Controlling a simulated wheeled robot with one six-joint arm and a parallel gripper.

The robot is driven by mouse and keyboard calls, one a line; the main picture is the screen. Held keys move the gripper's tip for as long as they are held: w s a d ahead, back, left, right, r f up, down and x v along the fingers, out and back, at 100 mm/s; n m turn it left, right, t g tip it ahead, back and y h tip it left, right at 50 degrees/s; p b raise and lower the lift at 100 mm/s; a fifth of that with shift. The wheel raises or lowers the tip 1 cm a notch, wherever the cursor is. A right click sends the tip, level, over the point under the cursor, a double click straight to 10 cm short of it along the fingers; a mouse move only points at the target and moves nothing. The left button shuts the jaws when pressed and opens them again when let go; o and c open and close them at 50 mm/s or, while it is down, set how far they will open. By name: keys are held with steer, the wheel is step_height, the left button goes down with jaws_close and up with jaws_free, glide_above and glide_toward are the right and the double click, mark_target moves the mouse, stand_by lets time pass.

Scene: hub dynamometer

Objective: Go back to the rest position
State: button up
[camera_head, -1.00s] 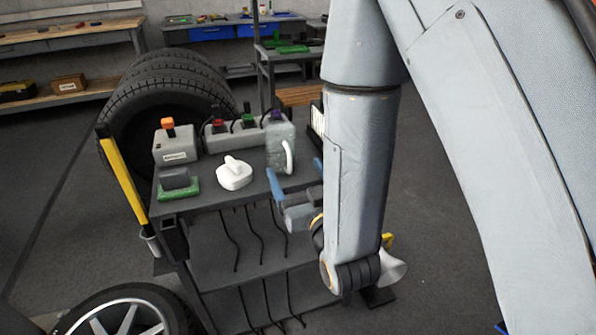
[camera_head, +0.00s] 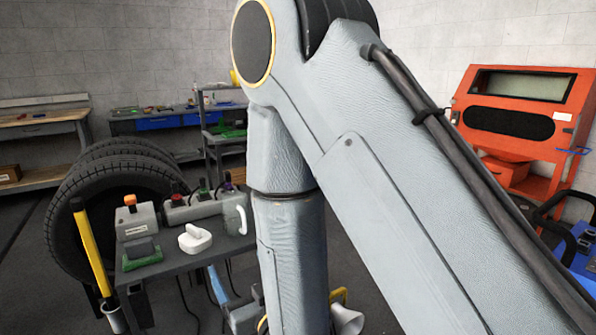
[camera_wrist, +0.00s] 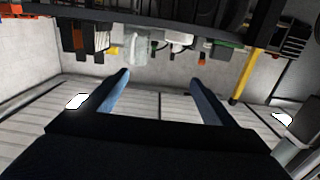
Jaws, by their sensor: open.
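My gripper (camera_wrist: 160,78) is open and empty; its two blue fingers stand well apart in the wrist view. In the head view my arm fills the middle and right, and one blue finger (camera_head: 217,286) shows left of my forearm, below the level of the cart top. The rest of the gripper is mostly hidden behind the forearm there. The dark cart (camera_head: 183,262) stands to the left, apart from the finger as far as I can tell. The wrist view is upside down, with the cart's things along its top.
On the cart are a white handled object (camera_head: 195,238), a green-based block (camera_head: 142,252), a grey box with an orange knob (camera_head: 136,220) and a clear jug (camera_head: 235,214). Tyres (camera_head: 105,200) stand behind. An orange machine (camera_head: 520,120) stands right. A yellow-handled tool (camera_head: 90,245) is at the cart's left.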

steer(key=w+d+f+m+g+h+p, duration=0.1)
steer(key=d+f+m+g+h, duration=0.15)
steer(key=d, duration=0.55)
steer(key=w+d+f+m+g+h, duration=0.1)
steer(key=w+d+f+g+h, duration=0.2)
steer(key=d, duration=0.5)
steer(key=s+d+r+m+g+h, duration=0.1)
steer(key=s+d+r+g+h, duration=0.1)
steer(key=s+d+g, duration=0.3)
steer(key=s+d+r+m+g+h, duration=0.1)
steer(key=s+d+g, duration=0.4)
steer(key=s+d, duration=0.5)
steer(key=s+r, duration=0.1)
steer(key=s, duration=0.2)
steer(key=shift+s+d+r+m+h+p, duration=0.25)
steer(key=shift+s+d+m+h+p, duration=0.05)
steer(key=shift+m+h+p, duration=0.1)
